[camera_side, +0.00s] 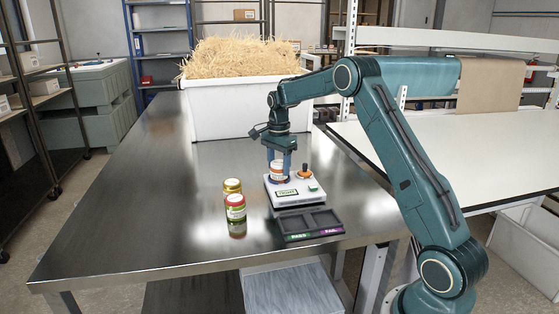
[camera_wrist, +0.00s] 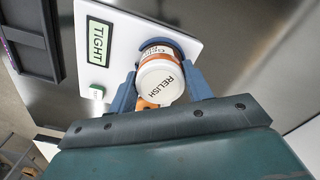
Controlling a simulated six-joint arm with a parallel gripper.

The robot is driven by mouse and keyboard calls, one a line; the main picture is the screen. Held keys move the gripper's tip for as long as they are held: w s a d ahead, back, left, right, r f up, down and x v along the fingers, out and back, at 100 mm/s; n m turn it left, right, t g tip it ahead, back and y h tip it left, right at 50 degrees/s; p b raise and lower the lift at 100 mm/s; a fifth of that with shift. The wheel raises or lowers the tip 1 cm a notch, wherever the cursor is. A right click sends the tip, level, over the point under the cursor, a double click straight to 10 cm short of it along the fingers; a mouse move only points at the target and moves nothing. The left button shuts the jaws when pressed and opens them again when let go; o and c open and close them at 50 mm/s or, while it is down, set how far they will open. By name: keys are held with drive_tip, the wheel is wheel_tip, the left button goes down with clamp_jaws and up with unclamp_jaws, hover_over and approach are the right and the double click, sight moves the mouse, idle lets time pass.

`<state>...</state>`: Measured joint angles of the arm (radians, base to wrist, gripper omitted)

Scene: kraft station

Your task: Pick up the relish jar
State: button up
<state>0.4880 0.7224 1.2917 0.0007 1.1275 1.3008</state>
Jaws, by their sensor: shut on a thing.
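The relish jar (camera_wrist: 160,82) has a white lid marked RELISH and an orange and white label. In the side view the jar (camera_side: 277,171) is upright at the white device with a green display. In the wrist view the device (camera_wrist: 125,30) has a display reading TIGHT. My gripper (camera_wrist: 168,85) is shut on the jar, with one blue finger on each side of it. It also shows in the side view (camera_side: 280,165), pointing down over the device. Whether the jar's base touches the device is hidden.
Two jars, one with a yellow lid (camera_side: 232,186) and one with a red lid (camera_side: 235,206), stand left of the device. A dark two-part tray (camera_side: 309,222) lies in front of it. A white bin (camera_side: 220,115) of straw stands behind. The table's left side is clear.

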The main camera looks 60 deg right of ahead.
sight(277, 164)
drive_tip(key=shift+r, duration=0.2)
wheel_tip(277, 164, up, 20)
drive_tip(key=shift+f, duration=0.2)
idle(0.7)
drive_tip(key=shift+a, duration=0.1)
idle(0.6)
drive_tip(key=s+a+f+m, duration=0.6)
drive_tip(key=s+a+f, duration=0.8)
drive_tip(key=a+f, duration=0.1)
drive_tip(key=shift+f, duration=0.2)
idle(0.5)
drive_tip(key=shift+f, duration=0.2)
drive_tip(key=shift+f, duration=2.55)
